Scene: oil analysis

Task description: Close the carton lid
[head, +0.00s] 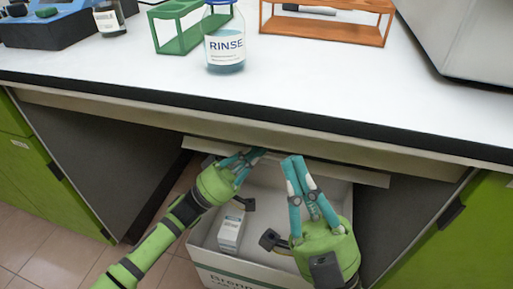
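The white carton (203,236) stands open on the floor under the bench, with printed text on its front wall. A long pale panel (350,175) lies across its far side just below the bench edge; it looks like the raised lid, but I cannot be sure. My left gripper (256,153) reaches over the carton with its fingertips at the panel, and its finger gap is hard to see. My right gripper (292,159) is over the carton's right part, its teal fingers meeting at the tips in front of the panel. I cannot tell whether either touches it.
A small white box (231,232) stands inside the carton. The bench top (130,62) overhangs the carton closely. On it are the RINSE bottle (225,50), a green rack (168,42) and an orange rack (340,28). Green cabinets (480,240) flank the space.

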